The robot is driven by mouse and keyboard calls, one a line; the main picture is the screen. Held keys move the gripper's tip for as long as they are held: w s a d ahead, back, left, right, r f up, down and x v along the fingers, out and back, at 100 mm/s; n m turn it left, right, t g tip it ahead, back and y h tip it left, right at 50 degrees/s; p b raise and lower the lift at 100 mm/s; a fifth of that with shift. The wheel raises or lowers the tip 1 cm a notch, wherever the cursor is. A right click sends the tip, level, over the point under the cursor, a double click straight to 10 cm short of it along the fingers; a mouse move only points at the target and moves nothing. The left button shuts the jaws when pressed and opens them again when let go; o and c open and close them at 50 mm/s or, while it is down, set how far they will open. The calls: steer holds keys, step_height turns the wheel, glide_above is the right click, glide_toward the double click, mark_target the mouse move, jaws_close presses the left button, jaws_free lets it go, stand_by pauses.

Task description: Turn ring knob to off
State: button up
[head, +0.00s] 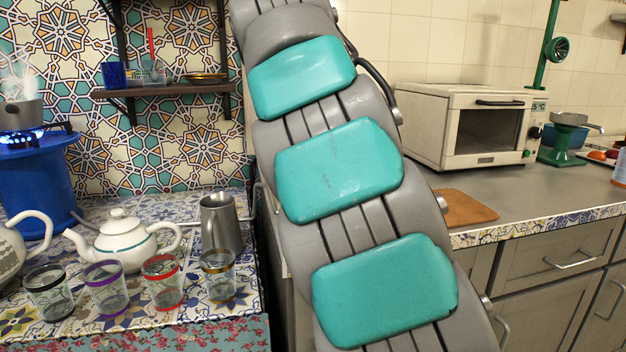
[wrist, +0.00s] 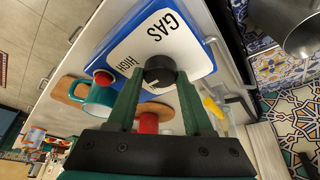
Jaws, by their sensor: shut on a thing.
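In the wrist view a black round knob (wrist: 159,68) sits on a white panel (wrist: 128,52) with a blue border. The panel carries the words GAS and HIGH. My gripper (wrist: 160,78) has its two green fingers on either side of the knob and is shut on it. Which way the knob points is too small to tell. In the head view a blue burner stand (head: 32,178) at the far left has a lit blue flame (head: 18,134) under a steaming grey pot (head: 22,113). My arm fills the middle there; the knob and gripper do not show.
A white teapot (head: 117,240), several patterned glasses (head: 162,283) and a metal pitcher (head: 221,224) stand on the tiled counter left of my arm. A wooden board (head: 466,207) and white oven (head: 455,125) are on the right counter. A teal mug (wrist: 98,98) shows in the wrist view.

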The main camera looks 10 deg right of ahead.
jaws_close()
steer(key=shift+s+f+n+y+b, duration=0.1)
steer(key=shift+n+y+b, duration=0.4)
steer(key=shift+n, duration=0.6)
steer(key=n+y, duration=0.1)
steer(key=n, duration=0.2)
steer(key=n+t+y+b, duration=0.1)
steer(key=n, duration=0.2)
steer(key=shift+d+b, duration=0.15)
steer(key=shift+b, duration=0.15)
steer(key=n+y, duration=0.1)
steer(key=n, duration=0.3)
steer(key=shift+d+n+y, duration=0.15)
steer(key=shift+n+y, duration=0.25)
steer(key=n+p, duration=0.1)
steer(key=n, duration=0.1)
steer(key=n+y+p, duration=0.1)
steer(key=n, duration=0.1)
steer(key=shift+d+n+g+y, duration=0.1)
steer(key=shift+n+g+y, duration=0.2)
steer(key=shift+n+g, duration=0.1)
